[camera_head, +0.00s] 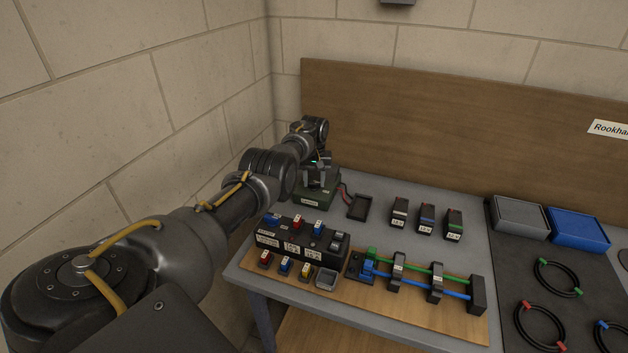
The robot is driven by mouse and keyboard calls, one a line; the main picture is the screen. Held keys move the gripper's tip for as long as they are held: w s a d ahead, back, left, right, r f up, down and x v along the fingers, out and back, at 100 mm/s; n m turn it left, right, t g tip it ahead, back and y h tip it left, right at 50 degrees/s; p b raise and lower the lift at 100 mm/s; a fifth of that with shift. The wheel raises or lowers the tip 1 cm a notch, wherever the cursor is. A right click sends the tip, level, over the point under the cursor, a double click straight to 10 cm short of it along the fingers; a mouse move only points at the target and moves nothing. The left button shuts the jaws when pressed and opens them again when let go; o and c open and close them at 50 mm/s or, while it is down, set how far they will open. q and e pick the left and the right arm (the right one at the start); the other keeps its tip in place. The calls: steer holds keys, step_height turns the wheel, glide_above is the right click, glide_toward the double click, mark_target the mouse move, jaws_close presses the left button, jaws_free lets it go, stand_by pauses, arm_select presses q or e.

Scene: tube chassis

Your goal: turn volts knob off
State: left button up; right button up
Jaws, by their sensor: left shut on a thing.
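My left arm reaches in from the left. Its gripper (319,180) points down onto the top of a dark green box (314,200) at the back left of the table. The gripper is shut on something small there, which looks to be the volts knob. The fingers hide the knob, so its setting cannot be read. Red and dark leads run from the box's right side to a small black tray-like part (359,207). My right gripper is not in view.
A black rack (300,243) with coloured modules stands just in front of the green box. A wooden board (400,305) holds green and blue tubes. Several labelled blocks (427,219) stand to the right. Grey (520,215) and blue (578,230) trays are farther right. Walls close in behind and left.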

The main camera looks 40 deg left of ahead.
mark_target(314, 183)
arm_select(q)
steer(key=shift+m, duration=2)
steer(key=o, duration=1)
step_height(314, 183, up, 3)
steer(key=shift+r+p, duration=0.2)
steer(key=shift+p, duration=0.6)
step_height(314, 183, up, 7)
steer(key=shift+r+b, duration=0.2)
steer(key=shift+b, duration=0.35)
